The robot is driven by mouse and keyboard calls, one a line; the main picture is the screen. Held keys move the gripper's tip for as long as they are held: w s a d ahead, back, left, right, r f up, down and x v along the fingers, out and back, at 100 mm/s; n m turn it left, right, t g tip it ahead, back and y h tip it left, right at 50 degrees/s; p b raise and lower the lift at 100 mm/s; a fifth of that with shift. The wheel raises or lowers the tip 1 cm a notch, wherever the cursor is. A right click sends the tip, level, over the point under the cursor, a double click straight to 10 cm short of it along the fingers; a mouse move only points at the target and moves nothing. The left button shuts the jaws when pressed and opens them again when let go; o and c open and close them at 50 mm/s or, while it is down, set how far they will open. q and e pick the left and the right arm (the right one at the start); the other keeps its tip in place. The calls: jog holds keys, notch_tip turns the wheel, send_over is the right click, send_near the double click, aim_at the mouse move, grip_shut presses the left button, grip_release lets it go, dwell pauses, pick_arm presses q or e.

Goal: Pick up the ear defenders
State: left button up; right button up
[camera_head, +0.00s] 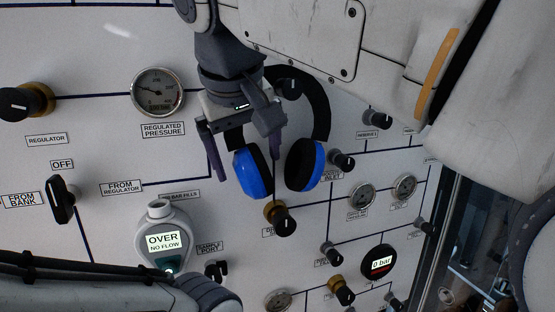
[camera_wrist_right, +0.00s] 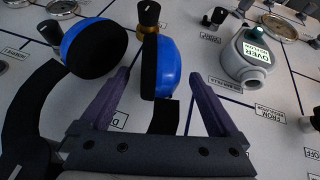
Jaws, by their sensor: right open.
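The ear defenders (camera_head: 305,165) have two blue cups with black pads and a black headband, and hang against the panel with the headband uppermost. My right gripper (camera_head: 248,167) is in front of them, its fingers spread apart and pointing down around the left cup. It hides part of the headband. In the right wrist view, one blue cup (camera_wrist_right: 167,68) shows between and beyond the open fingers (camera_wrist_right: 160,76), and the other cup (camera_wrist_right: 95,47) lies left of them. I cannot tell if the fingers touch it. My left gripper is out of view.
The white panel carries a pressure gauge (camera_head: 158,92), a black lever (camera_head: 61,200), several knobs and a grey meter reading OVER NO FLOW (camera_head: 163,238). A brass-based knob (camera_head: 281,219) sits just below the cups. My left arm crosses the lower left.

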jog(key=c, duration=1.5)
grip_shut()
jog(key=shift+s+r, duration=0.1)
jog(key=shift+r, duration=0.05)
